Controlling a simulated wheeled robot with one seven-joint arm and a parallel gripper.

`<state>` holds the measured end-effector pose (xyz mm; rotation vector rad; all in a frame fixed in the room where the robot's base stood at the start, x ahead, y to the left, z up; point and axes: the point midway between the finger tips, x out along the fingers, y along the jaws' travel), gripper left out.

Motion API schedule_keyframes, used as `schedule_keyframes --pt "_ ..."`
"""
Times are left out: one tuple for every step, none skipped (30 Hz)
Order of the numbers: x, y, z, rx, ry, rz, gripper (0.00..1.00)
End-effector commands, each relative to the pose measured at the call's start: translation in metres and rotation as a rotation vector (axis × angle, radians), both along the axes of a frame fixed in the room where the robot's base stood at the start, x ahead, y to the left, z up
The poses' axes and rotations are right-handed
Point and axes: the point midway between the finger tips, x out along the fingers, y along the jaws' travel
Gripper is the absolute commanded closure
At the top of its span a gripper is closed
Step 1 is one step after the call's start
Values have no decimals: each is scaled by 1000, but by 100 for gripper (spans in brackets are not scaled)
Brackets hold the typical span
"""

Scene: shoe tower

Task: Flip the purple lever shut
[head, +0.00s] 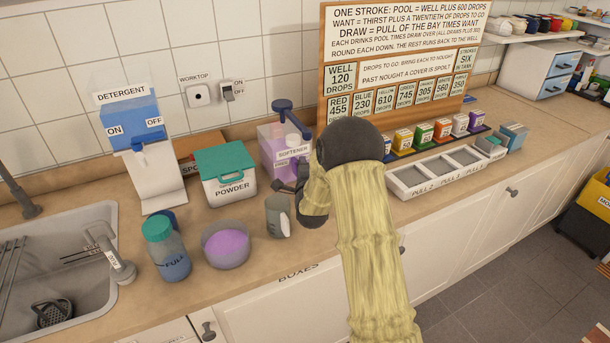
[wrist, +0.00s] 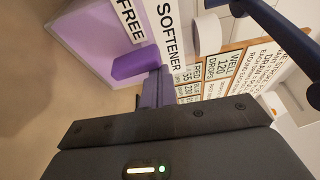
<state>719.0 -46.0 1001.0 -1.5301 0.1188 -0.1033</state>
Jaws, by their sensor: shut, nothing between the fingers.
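The softener dispenser (head: 270,145) is a pale purple box with a dark blue pump on top, standing on the worktop against the tiled wall. In the head view I cannot make the lever out clearly. My gripper (head: 283,187) is just in front of the dispenser's lower right side. Its shut, empty fingers (wrist: 160,88) point at the lever in the wrist view. I cannot tell whether they touch it.
A powder box (head: 226,175) with a green lid stands left of the dispenser. A grey cup (head: 278,216), a purple bowl (head: 226,245) and a green-capped jar (head: 166,248) stand in front. A lettered board (head: 400,60) and grey trays (head: 440,172) are to the right.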

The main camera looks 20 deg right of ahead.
Motion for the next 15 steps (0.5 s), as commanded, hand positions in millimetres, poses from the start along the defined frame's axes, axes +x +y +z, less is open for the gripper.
schedule_keyframes --pt "0 0 -3 1 -1 -1 100" --pt "0 0 -2 1 -1 -2 100" --pt "-1 1 -2 2 0 -2 100" --pt "-1 1 -2 2 0 -1 100" --pt "-1 2 -1 2 0 -1 100" --pt "-1 2 -1 2 1 -1 100" --pt "-1 2 -1 2 1 -1 100" --pt "-1 2 0 1 1 -1 100" --pt "-1 3 0 1 1 -1 100" --pt "-1 3 0 1 1 -1 100" --pt "-1 3 0 1 1 -1 100" --pt "-1 3 0 1 1 -1 100" --pt "-1 3 0 1 1 -1 100" --pt "-1 3 1 1 1 -1 100" --pt "-1 3 1 1 1 -1 100"
